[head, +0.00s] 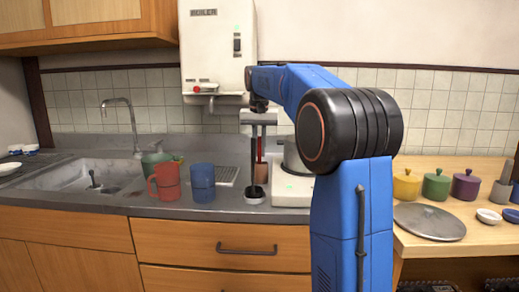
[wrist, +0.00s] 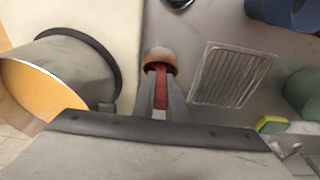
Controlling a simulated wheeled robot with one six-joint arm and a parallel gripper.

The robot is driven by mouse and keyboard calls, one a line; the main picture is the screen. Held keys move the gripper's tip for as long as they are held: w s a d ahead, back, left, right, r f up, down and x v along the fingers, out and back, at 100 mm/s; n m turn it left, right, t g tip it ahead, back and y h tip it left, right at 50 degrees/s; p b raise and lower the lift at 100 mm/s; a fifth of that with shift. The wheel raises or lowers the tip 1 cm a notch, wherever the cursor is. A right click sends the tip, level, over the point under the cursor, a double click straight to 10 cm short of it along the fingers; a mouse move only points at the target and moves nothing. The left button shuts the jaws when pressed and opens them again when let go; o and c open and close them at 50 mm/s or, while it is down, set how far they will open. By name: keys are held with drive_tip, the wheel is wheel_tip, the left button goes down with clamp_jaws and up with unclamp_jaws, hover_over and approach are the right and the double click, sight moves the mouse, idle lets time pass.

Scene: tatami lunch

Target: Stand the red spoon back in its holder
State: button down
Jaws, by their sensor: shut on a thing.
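The red spoon (head: 259,150) is upright between the fingers of my gripper (wrist: 160,84), which is shut on it. In the wrist view the spoon (wrist: 160,92) runs between the two grey fingers to a small terracotta cup, the holder (wrist: 158,54). The spoon's far end overlaps the cup's opening; how deep it sits, or whether it touches the bottom, I cannot tell.
A pot (wrist: 73,68) stands close beside the holder. A red mug (head: 166,182) and a blue cup (head: 202,182) stand to the left, with a drain grate (wrist: 233,75) behind. The sink (head: 75,180) is farther left.

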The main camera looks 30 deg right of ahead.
sight(260, 138)
drive_tip(key=shift+f, duration=0.5)
idle(0.3)
drive_tip(key=c, duration=1.1)
unclamp_jaws()
drive_tip(key=shift+r, duration=0.1)
drive_tip(key=shift+r, duration=3.4)
